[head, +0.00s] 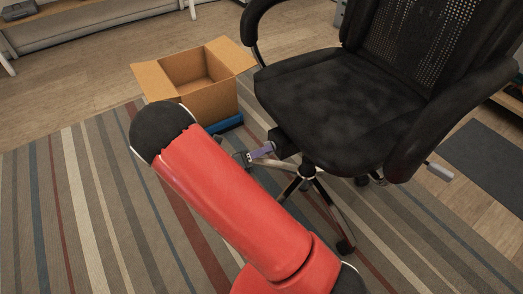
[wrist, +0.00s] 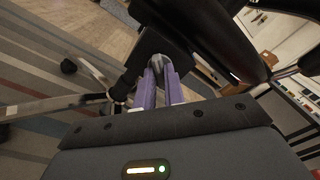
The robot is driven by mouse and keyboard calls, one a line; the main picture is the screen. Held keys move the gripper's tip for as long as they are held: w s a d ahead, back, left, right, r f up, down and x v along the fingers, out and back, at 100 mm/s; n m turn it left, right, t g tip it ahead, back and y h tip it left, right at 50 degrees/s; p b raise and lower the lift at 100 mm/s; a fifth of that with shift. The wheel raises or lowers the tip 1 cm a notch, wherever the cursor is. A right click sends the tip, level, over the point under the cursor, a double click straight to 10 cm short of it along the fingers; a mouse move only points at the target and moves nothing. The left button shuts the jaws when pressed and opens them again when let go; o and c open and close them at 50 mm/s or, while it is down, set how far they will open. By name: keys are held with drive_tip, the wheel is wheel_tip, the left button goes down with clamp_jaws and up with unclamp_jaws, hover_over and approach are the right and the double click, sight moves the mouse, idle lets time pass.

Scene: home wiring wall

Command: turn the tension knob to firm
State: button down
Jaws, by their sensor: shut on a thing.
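The black office chair (head: 345,100) stands on the striped rug, with its seat front toward my arm. A dark housing (head: 283,143) sits under the seat's front edge. My gripper (head: 268,148) reaches it from the left, partly hidden behind my red arm. In the wrist view, the two purple fingers of my gripper (wrist: 160,78) are shut on a small grey piece, the tension knob (wrist: 156,63), in front of the black housing (wrist: 162,45). The fingers hide part of the knob. No firm or soft marking is readable, so its setting cannot be told.
An open cardboard box (head: 195,85) stands left of the chair, with a blue thing (head: 228,124) at its base. The chair's star base (head: 312,180) spreads below the seat. A lever (head: 438,172) sticks out at the right. The striped rug (head: 80,210) is clear at left.

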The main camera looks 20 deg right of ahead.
drive_tip(key=m+b, duration=0.5)
drive_tip(key=m, duration=1.6)
drive_tip(key=shift+f+m+b, duration=0.1)
drive_tip(key=shift+m+b, duration=0.2)
drive_tip(key=shift+m, duration=0.1)
drive_tip(key=c, duration=1.5)
unclamp_jaws()
drive_tip(key=shift+a, duration=0.1)
drive_tip(key=v, duration=0.7)
drive_tip(key=shift+s+a, duration=0.15)
drive_tip(key=shift+a, duration=0.2)
